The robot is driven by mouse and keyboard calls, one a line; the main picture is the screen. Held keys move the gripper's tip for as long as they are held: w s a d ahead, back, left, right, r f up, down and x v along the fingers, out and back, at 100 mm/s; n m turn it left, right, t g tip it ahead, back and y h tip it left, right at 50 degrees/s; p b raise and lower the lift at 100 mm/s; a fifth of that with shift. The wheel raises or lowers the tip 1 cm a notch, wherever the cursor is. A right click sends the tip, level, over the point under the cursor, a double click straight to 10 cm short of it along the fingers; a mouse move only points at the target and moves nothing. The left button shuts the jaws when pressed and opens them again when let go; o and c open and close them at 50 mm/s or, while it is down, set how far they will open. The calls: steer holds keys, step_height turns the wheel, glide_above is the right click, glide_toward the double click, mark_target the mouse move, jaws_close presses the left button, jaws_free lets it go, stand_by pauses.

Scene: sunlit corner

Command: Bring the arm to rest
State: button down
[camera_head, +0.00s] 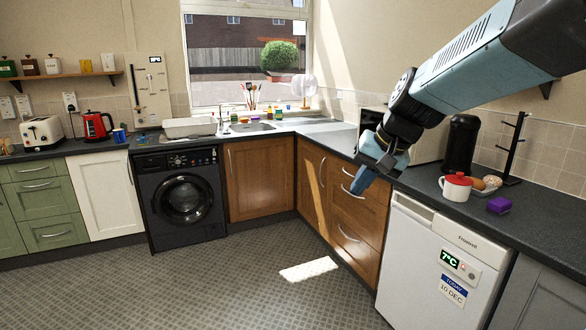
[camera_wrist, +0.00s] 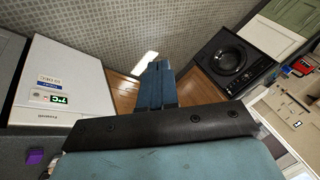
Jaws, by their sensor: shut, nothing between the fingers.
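My arm reaches in from the upper right of the head view. My gripper (camera_head: 361,184) points down and to the left, in front of the wooden drawers. Its fingers are shut with nothing between them. In the wrist view my gripper (camera_wrist: 156,68) shows as two blue fingers side by side, with floor and wooden cabinet fronts beyond. In the head view it appears beside the worktop edge, left of the white fridge (camera_head: 420,262); the exact gap to the drawers I cannot tell.
The right worktop (camera_head: 555,207) holds a white mug with a red top (camera_head: 456,188), a purple block (camera_head: 499,205), a black canister (camera_head: 461,145) and a black stand (camera_head: 514,150). A microwave is partly hidden behind my arm. A washing machine (camera_head: 183,198) stands left. The floor (camera_head: 225,285) is clear.

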steer(key=s+d+n+t+h, duration=0.1)
steer(key=s+d, duration=0.3)
steer(key=s, duration=0.4)
steer(key=s+d+f+h, duration=0.1)
steer(key=s+d+h, duration=0.2)
steer(key=s+d, duration=0.2)
steer(key=s, duration=0.2)
steer(key=shift+s+n+t, duration=0.4)
